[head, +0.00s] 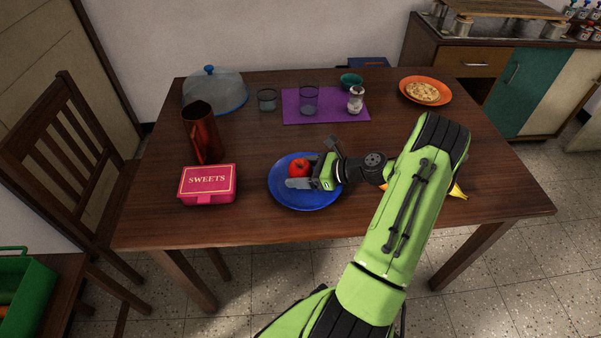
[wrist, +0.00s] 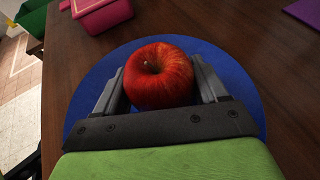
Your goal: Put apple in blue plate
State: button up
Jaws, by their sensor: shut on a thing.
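The red apple (head: 299,168) is between the fingers of my gripper (head: 300,172), which is shut on it. In the wrist view the apple (wrist: 158,76) fills the gap between the two grey fingers of my gripper (wrist: 160,88). The blue plate (head: 300,204) lies on the table directly below the apple, and its blue surface (wrist: 95,75) surrounds the apple in the wrist view. I cannot tell whether the apple touches the plate. My gripper and wrist hide the plate's right part.
A pink sweets box (head: 208,184) and a copper-coloured pitcher (head: 203,132) stand left of the plate. Glasses and a shaker (head: 356,99) stand behind, by a purple mat (head: 290,109). An orange plate with food (head: 441,84) is far right. A banana (head: 457,191) shows behind my arm.

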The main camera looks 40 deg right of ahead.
jog(key=o, duration=0.8)
jog(key=shift+f, duration=0.1)
jog(key=shift+o, duration=0.2)
